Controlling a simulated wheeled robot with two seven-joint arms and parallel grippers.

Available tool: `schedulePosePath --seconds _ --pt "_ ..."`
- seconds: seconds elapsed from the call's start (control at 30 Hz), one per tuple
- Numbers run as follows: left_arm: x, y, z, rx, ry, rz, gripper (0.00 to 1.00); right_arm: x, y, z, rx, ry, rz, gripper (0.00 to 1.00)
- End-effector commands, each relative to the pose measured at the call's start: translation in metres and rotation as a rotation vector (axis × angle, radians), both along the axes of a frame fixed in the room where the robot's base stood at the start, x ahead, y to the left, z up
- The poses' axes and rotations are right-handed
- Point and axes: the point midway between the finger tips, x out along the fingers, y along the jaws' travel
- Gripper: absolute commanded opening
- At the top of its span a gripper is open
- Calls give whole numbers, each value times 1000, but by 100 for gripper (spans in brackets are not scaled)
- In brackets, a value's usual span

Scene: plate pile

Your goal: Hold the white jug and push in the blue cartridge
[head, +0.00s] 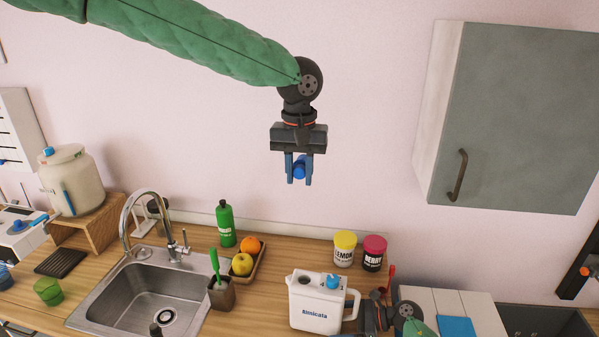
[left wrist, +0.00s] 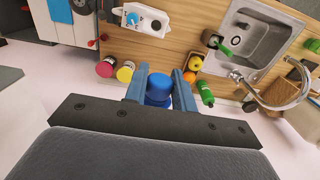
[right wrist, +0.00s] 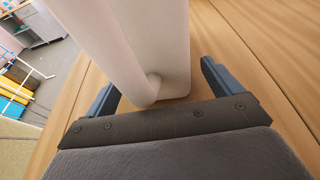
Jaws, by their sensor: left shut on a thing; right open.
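The white jug (head: 317,308) stands on the wooden counter, right of the sink, with a dark round opening and a blue part on its top. The left wrist view also shows the jug (left wrist: 148,22) from above. My left gripper (head: 300,179) is shut on the blue cartridge (head: 300,167), high above the counter in front of the wall. The cartridge (left wrist: 158,88) sits between the fingertips in the left wrist view. My right gripper (right wrist: 157,80) is open, with the jug's white handle side (right wrist: 165,60) between its fingers. Whether the fingers touch it cannot be told.
Yellow (head: 344,248) and dark pink (head: 374,253) jars stand behind the jug. A fruit tray (head: 257,268), brush holder (head: 222,295) and green bottle (head: 225,224) stand between jug and sink (head: 150,290). A grey wall cabinet (head: 515,115) hangs at right. The air below my left gripper is clear.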

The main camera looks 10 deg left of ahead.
Motion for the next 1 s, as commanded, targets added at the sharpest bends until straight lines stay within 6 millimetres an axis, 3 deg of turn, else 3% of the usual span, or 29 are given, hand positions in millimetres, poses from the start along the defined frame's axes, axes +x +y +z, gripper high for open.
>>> schedulePosePath --seconds 0.23,0.47,1.0 --pt "0 0 0 0 0 0 2 0 1 0 0 0 0 90" --pt "0 0 0 0 0 0 2 0 0 0 0 0 0 49" --pt "0 0 0 0 0 0 2 0 0 0 0 0 -1 49"
